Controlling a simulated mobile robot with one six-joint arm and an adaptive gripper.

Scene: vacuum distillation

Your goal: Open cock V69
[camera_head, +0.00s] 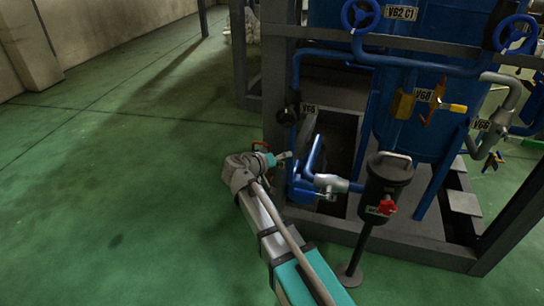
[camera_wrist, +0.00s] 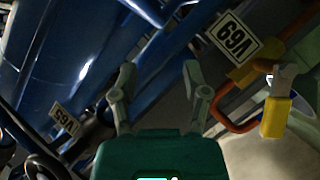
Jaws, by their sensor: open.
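The V69 label (camera_wrist: 237,38) is a white plate at the upper right of the wrist view. Near it, at the right edge, is a yellow handle (camera_wrist: 275,118) below a grey metal piece (camera_wrist: 285,77); I cannot tell surely whether this is cock V69's lever. A bent orange-red rod (camera_wrist: 238,127) runs beside it. My gripper (camera_wrist: 160,76) is open and empty, its fingers left of the yellow handle and apart from it. In the head view my gripper (camera_head: 286,156) is low at the frame's left side; I cannot make out a V69 label there.
Blue tanks and pipes fill the frame (camera_head: 265,75). A V65 label (camera_wrist: 63,118) is at the wrist view's lower left. Yellow handles (camera_head: 403,105) are farther right. Green floor (camera_head: 120,180) at left is clear.

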